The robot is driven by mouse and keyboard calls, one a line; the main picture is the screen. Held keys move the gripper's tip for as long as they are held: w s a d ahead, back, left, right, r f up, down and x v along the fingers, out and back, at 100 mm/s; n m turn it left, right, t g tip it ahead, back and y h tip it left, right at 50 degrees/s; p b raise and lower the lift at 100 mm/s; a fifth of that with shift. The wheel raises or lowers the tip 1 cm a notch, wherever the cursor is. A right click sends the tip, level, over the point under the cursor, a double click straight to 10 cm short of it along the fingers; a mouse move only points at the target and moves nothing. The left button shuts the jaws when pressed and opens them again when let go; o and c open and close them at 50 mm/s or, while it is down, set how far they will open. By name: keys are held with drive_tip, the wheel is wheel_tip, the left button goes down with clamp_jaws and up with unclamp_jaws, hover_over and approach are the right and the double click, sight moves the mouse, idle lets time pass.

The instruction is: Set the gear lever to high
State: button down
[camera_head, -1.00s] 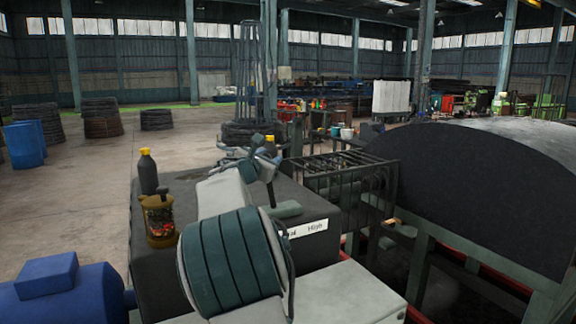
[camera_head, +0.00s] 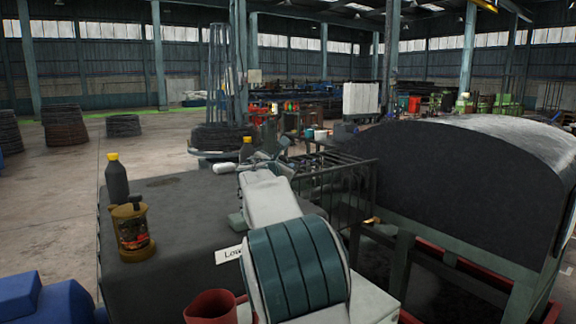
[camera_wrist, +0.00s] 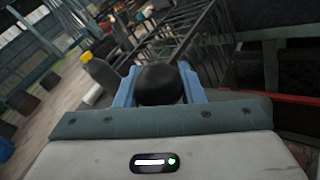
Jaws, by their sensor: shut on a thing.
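A black round knob (camera_wrist: 162,84), the top of the gear lever, sits between the blue fingers of my gripper (camera_wrist: 160,92) in the wrist view. My gripper is shut on it. The lever's shaft below the knob is hidden. In the head view my own arm hides the lever and my fingertips. A white label plate (camera_head: 230,254) reading "Low" shows on the front edge of the dark machine top (camera_head: 180,205), left of my arm. The rest of the label is covered by my arm, so I cannot read the lever's position.
A dark bottle with a yellow cap (camera_head: 116,182) and a brown lantern-like can (camera_head: 132,232) stand on the machine top at left. A red cup-like thing (camera_head: 210,307) is in front. A black cage (camera_head: 335,185) and a large dark drum cover (camera_head: 450,190) stand at right.

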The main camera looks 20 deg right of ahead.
drive_tip(key=shift+f, duration=0.55)
drive_tip(key=c, duration=0.9)
unclamp_jaws()
drive_tip(key=shift+r, duration=0.25)
drive_tip(key=b+v, duration=0.4)
drive_tip(key=v, duration=0.9)
drive_tip(key=shift+s+a, duration=0.15)
drive_tip(key=shift+s, duration=0.15)
